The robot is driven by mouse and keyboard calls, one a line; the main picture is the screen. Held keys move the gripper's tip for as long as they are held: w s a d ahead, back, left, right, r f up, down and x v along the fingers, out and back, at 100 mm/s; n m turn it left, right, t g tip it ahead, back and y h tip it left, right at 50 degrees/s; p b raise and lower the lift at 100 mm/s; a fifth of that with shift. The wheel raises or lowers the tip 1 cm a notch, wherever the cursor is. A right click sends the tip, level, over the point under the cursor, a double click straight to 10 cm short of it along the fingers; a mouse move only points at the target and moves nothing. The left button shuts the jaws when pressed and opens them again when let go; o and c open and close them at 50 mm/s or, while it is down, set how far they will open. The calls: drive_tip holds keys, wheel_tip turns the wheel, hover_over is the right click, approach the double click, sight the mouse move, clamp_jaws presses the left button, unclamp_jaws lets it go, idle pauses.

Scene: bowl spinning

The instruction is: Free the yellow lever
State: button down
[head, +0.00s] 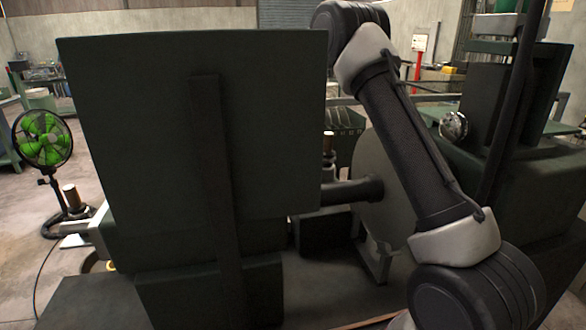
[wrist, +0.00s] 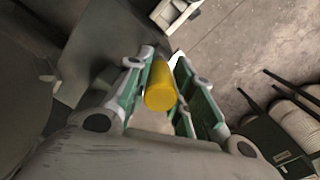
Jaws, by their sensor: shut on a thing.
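The yellow lever (wrist: 160,88) shows in the wrist view as a short, rounded yellow bar between the fingers of my gripper (wrist: 160,75). My gripper is shut on it. The lever's far end and its mount are hidden or too small to make out. In the head view the gripper and the lever are hidden behind the big dark green machine housing (head: 270,130).
A round grey disc (head: 370,175) on a dark shaft stands right of the housing, close to my arm. A green fan (head: 43,140) stands at the left. Another dark machine (head: 540,170) is at the right. Open concrete floor (wrist: 225,50) shows in the wrist view.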

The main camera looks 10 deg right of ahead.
drive_tip(key=shift+d+y, duration=0.45)
drive_tip(key=shift+y, duration=0.15)
drive_tip(key=c, duration=1.2)
unclamp_jaws()
wheel_tip(320, 180, up, 12)
drive_tip(key=d, duration=0.1)
drive_tip(key=shift+w+d, duration=0.15)
